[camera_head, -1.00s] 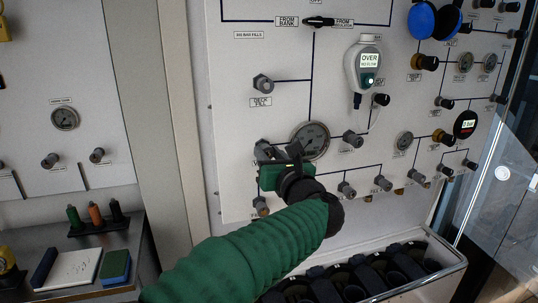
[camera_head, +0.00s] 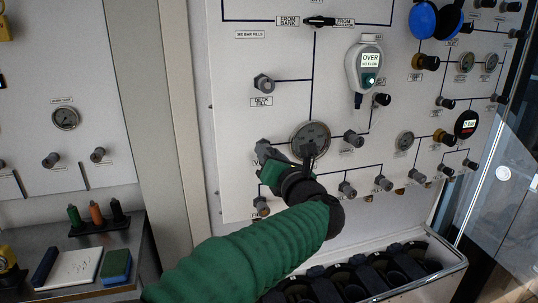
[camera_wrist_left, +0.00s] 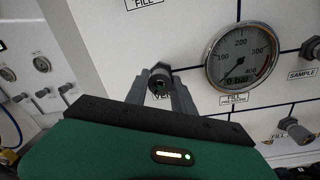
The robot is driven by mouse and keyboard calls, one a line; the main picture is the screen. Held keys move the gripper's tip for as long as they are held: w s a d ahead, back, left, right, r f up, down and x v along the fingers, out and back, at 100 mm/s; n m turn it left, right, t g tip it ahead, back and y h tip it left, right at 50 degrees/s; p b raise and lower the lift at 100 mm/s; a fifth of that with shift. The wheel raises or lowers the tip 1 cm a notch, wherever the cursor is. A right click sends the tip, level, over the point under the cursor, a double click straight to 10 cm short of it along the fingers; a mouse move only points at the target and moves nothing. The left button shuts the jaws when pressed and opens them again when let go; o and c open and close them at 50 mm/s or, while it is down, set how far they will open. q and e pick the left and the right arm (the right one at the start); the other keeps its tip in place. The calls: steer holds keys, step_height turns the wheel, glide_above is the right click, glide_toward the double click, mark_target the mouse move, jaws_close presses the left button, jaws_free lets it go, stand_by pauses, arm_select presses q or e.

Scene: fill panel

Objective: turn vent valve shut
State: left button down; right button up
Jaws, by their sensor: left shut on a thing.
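The vent valve (camera_wrist_left: 158,82) is a small dark grey knob on the white panel, with its label partly hidden under my fingers. It also shows in the head view (camera_head: 263,146), lower left on the panel, left of a round gauge. My left gripper (camera_wrist_left: 159,90) is shut on the knob, with one grey finger on each side of it. In the head view my left gripper (camera_head: 268,153) reaches up to the panel at the knob, its green body tilted. My right gripper is in neither view.
The round fill gauge (camera_wrist_left: 241,56) close right of my gripper reads about 0 bar. A sample valve (camera_head: 353,139) stands to its right, and several small valves line the panel below. A handheld analyser (camera_head: 364,68) hangs above right. A rack of dark cylinders (camera_head: 400,262) stands below.

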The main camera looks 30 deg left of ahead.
arm_select(q)
steer(key=shift+s+d+f+m+t+h+p, duration=0.1)
steer(key=shift+f+m+t+h+p, duration=0.1)
steer(key=shift+m+p, duration=3.75)
steer(key=shift+d+f+m+t+h+p, duration=0.15)
steer(key=shift+m+p, duration=2)
steer(key=shift+m, duration=3.65)
steer(key=shift+s+a+f+m+t+h+p, duration=0.15)
steer(key=shift+f+m+h+p, duration=0.1)
steer(key=shift+m+p, duration=3.7)
steer(key=shift+w+d+m+b, duration=0.1)
steer(key=shift+m+b, duration=0.75)
steer(key=shift+m, duration=0.15)
steer(key=c, duration=1.3)
jaws_free()
steer(key=shift+c, duration=0.2)
steer(key=shift+o, duration=1.3)
steer(key=shift+w+r, duration=0.1)
steer(key=shift+r, duration=0.05)
